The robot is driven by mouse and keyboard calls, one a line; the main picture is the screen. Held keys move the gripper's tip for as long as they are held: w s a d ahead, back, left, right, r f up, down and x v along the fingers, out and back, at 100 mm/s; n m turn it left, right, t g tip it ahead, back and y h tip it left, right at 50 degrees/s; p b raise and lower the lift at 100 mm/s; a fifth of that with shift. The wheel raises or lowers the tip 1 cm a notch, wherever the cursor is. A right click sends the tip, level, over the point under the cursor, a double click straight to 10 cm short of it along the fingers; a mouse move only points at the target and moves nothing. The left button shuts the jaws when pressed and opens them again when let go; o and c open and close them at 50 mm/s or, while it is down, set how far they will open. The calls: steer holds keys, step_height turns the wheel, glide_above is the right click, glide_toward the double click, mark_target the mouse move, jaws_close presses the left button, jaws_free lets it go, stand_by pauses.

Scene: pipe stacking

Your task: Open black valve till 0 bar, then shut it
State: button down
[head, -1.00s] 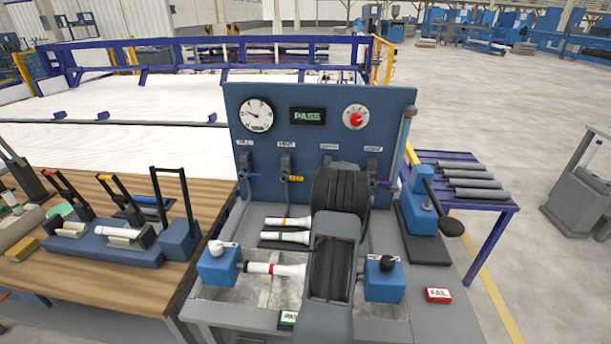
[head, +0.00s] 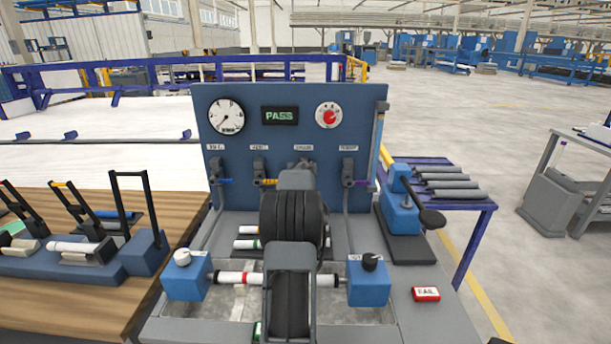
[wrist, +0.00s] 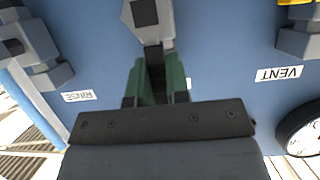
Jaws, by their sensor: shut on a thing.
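The blue test panel (head: 375,105) carries a row of valves under white labels. My gripper (wrist: 156,78) is at the valve between the VENT valve and the RINSE valve; its two greenish fingers are closed around a dark handle (wrist: 153,57) below a grey valve body (wrist: 148,14). My arm hides this valve's handle in the head view. The round pressure gauge (head: 226,116) has its needle pointing to the lower left; its numbers are too small to read. Its edge also shows in the wrist view (wrist: 304,128). The display (head: 287,115) reads PASS.
The VENT valve's orange handle (head: 265,182) and a purple handle (head: 358,183) flank my arm closely. A white pipe with a red band (head: 240,278) lies between two blue blocks; more pipes lie behind.

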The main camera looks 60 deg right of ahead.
steer(key=shift+f, duration=0.1)
stand_by(0.5)
steer(key=c, duration=1.1)
jaws_free()
steer(key=shift+a, duration=0.1)
steer(key=b+v, duration=0.1)
steer(key=v, duration=1.2)
steer(key=shift+s+a+r+b, duration=0.15)
steer(key=shift+a+r+b, duration=0.1)
steer(key=shift+r+b, duration=0.1)
